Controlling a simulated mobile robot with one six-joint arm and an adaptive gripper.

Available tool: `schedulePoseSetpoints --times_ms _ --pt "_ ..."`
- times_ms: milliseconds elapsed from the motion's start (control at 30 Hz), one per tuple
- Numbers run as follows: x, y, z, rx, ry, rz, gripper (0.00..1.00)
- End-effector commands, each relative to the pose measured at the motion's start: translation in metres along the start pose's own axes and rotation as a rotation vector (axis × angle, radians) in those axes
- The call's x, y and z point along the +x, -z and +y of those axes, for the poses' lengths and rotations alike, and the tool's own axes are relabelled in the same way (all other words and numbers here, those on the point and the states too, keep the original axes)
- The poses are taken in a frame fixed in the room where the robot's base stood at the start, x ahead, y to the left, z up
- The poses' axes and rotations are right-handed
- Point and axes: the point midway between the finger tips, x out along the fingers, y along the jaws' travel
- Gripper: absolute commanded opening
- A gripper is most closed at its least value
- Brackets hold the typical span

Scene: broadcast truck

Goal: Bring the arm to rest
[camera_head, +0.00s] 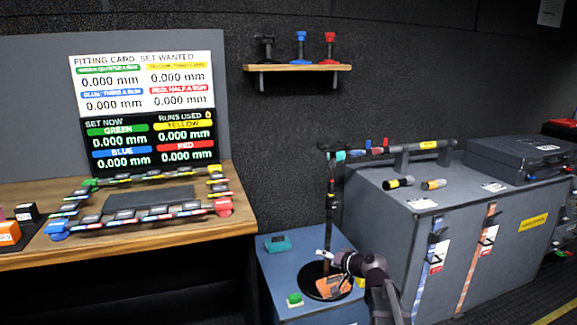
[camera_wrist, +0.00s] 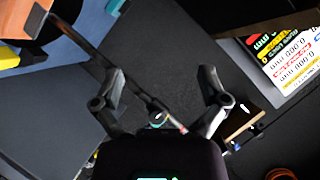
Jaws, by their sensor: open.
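My arm comes up from the bottom of the head view, with my gripper (camera_head: 335,262) low over the blue-topped cabinet, near the foot of an upright dark pole (camera_head: 331,215). In the wrist view my gripper (camera_wrist: 162,92) has its two fingers spread wide apart. No object is held in them. A thin dark rod with a pale band and a reddish end (camera_wrist: 145,98) crosses the picture between the fingers. I cannot tell how far it is from them.
The blue-topped cabinet (camera_head: 275,262) bears a teal block (camera_head: 278,243) and a green button (camera_head: 294,299). Left is a wooden desk (camera_head: 150,238) with a fitting card (camera_head: 142,82). Right is a grey cabinet (camera_head: 385,240) with a black case (camera_head: 515,160). A shelf (camera_head: 297,68) hangs above.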

Motion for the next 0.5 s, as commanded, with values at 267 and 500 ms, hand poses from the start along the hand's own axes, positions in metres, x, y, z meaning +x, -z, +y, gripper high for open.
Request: schedulePoseSetpoints --times_ms 267,500 --pt "-0.028 -0.095 0.016 -0.109 -0.197 -0.329 0.93" --pt "-0.072 -0.158 0.041 -0.163 -0.431 -0.580 0.93"
